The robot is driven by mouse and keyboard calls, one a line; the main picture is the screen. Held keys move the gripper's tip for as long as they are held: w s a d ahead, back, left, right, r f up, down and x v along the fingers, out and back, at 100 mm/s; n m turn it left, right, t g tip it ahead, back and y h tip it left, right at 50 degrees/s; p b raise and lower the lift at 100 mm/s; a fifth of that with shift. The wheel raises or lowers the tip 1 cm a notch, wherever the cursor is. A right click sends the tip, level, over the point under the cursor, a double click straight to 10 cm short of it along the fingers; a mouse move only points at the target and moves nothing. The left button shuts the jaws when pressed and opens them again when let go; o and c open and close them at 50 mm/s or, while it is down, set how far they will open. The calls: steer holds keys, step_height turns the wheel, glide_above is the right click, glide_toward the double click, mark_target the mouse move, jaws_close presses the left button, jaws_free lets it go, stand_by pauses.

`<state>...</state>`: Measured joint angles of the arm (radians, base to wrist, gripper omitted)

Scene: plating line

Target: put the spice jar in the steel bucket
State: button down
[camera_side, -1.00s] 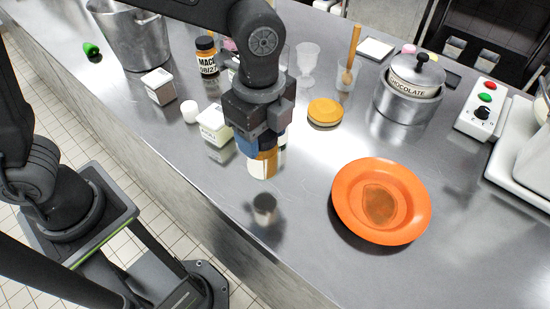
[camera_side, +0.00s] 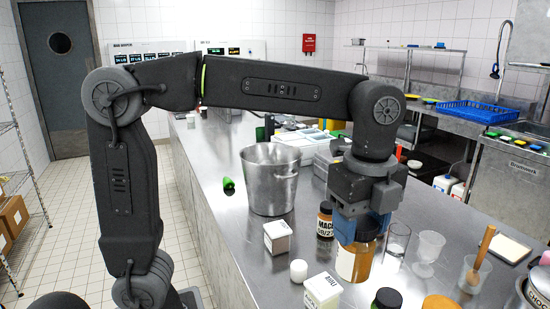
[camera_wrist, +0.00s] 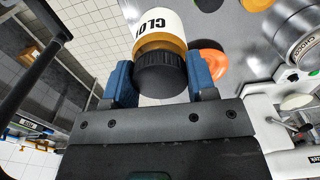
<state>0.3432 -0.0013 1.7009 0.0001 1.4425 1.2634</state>
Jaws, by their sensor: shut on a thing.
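My gripper (camera_side: 358,227) is shut on a spice jar (camera_side: 353,264) and holds it upright by its lid. The jar has orange-brown contents and a pale label. In the wrist view my gripper (camera_wrist: 160,84) has its blue fingers on both sides of the jar's black lid, and the jar (camera_wrist: 162,25) shows the letters "CLO". The steel bucket (camera_side: 268,182) stands open on the counter in the side view, left of and behind the held jar. I cannot see the bucket's floor. The gap under the jar is hard to judge.
A dark-lidded jar (camera_side: 325,221), a small box (camera_side: 278,237), a white cap (camera_side: 298,270) and another box (camera_side: 322,291) stand near the held jar. Glasses (camera_side: 428,250) are to its right. A green item (camera_side: 228,184) lies left of the bucket. Clear counter lies left of the boxes.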

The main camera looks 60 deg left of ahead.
step_height(320, 180, up, 3)
steer(key=shift+w+r, duration=0.1)
steer(key=w+a+r+n, duration=0.1)
steer(key=w+a, duration=0.6)
steer(key=a, duration=0.3)
steer(key=w+a+n, duration=0.1)
steer(key=w+a, duration=0.5)
steer(key=a, duration=0.5)
steer(key=s+a+f+n, duration=0.1)
steer(key=s+a, duration=0.1)
steer(key=a, duration=1.2)
steer(key=s+a+n, duration=0.1)
steer(key=s+a, duration=0.1)
steer(key=a, duration=1.3)
step_height(320, 180, down, 21)
steer(key=shift+f, duration=0.2)
steer(key=shift+c, duration=2)
jaws_free()
steer(key=shift+f, duration=0.1)
